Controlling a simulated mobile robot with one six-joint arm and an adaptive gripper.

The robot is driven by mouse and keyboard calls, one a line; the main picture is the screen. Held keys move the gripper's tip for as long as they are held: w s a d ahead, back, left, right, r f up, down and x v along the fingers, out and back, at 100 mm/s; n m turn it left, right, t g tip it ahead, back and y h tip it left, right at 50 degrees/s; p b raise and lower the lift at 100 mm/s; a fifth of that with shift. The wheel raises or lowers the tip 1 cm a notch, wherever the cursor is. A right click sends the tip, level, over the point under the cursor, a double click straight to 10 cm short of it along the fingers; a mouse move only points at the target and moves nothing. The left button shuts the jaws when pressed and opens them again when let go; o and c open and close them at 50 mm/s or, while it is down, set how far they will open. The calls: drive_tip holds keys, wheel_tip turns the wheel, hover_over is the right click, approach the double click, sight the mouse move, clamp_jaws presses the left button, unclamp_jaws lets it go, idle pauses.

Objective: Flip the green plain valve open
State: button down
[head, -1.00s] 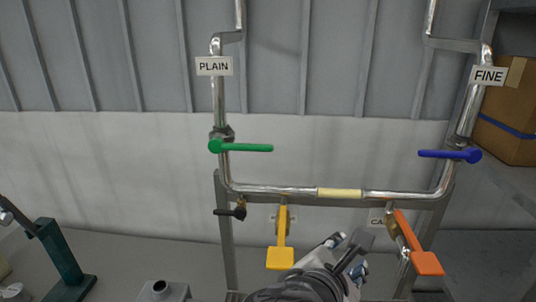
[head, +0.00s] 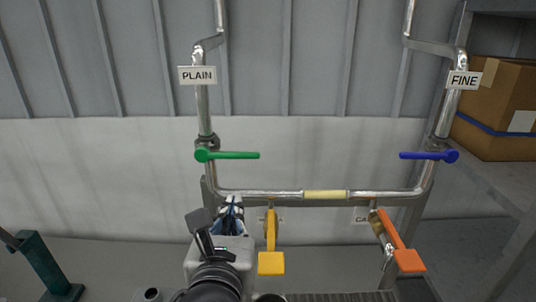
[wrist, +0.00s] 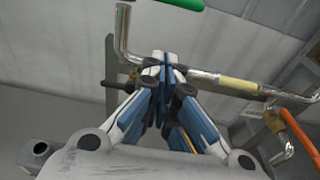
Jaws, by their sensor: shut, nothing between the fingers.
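The green valve handle (head: 228,155) sits on the left vertical pipe under the PLAIN sign (head: 197,75). Its lever points right, level and across the pipe. In the wrist view, part of the green handle (wrist: 170,4) shows at the top edge. My gripper (head: 231,203) is below the green handle and apart from it, close to the lower left pipe bend in the head view. In the wrist view my gripper (wrist: 163,62) has its fingertips together with nothing between them. The gripper hides part of the pipework behind it.
A blue handle (head: 430,155) sits on the right pipe under the FINE sign (head: 464,80). A yellow handle (head: 271,262) and an orange handle (head: 402,250) hang low, right of my arm. The horizontal pipe (head: 375,194) joins both risers. A cardboard box (head: 495,110) stands far right.

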sight(232, 155)
drive_tip(key=w+r, duration=0.2)
drive_tip(key=w, duration=0.6)
drive_tip(key=shift+w+a+r+p, duration=0.2)
drive_tip(key=shift+w+r+p, duration=0.1)
drive_tip(key=shift+p, duration=0.1)
drive_tip(key=shift+s, duration=0.1)
